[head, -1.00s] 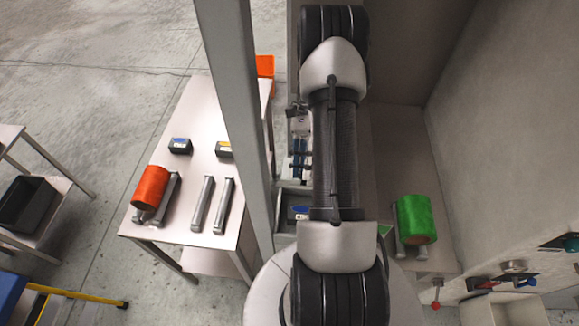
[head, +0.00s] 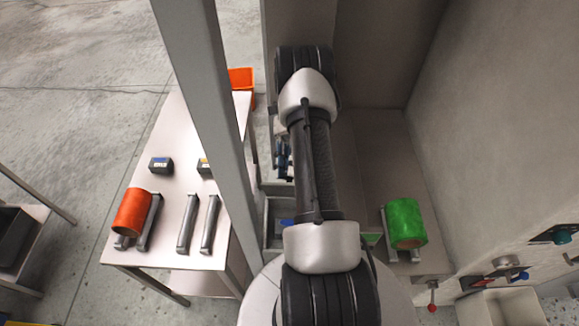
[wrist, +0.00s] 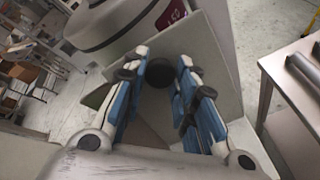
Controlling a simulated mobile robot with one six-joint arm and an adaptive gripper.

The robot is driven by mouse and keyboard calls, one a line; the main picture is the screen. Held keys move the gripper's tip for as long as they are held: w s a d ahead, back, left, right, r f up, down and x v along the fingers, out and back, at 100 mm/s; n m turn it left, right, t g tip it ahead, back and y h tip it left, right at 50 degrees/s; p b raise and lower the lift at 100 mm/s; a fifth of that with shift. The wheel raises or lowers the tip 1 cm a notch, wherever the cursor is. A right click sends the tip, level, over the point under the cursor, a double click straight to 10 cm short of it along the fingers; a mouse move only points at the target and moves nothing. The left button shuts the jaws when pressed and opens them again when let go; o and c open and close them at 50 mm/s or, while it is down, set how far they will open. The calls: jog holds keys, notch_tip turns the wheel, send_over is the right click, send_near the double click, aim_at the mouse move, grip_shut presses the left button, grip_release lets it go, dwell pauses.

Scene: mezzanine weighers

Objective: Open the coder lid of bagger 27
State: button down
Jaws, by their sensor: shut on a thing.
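In the wrist view, my gripper (wrist: 160,110) has its two blue-padded fingers on either side of a dark round knob (wrist: 159,73). It is shut on this knob, though the contact itself is partly hidden by the fingers. A flat grey panel (wrist: 222,62) stands tilted behind the knob. It looks like the coder lid, but I cannot read any bagger number on it. In the head view, my own arm covers most of the coder area, and I cannot make out the fingertips there.
A steel table (head: 165,230) on the left holds an orange roll (head: 132,211), metal bars and small dark boxes. A grey post (head: 208,130) stands beside it. A green roll (head: 405,222) sits right of my arm. A wall panel with a red-knobbed lever (head: 432,307) is at right.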

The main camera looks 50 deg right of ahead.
jog(key=c, duration=1.2)
grip_release()
jog(key=shift+c, duration=0.2)
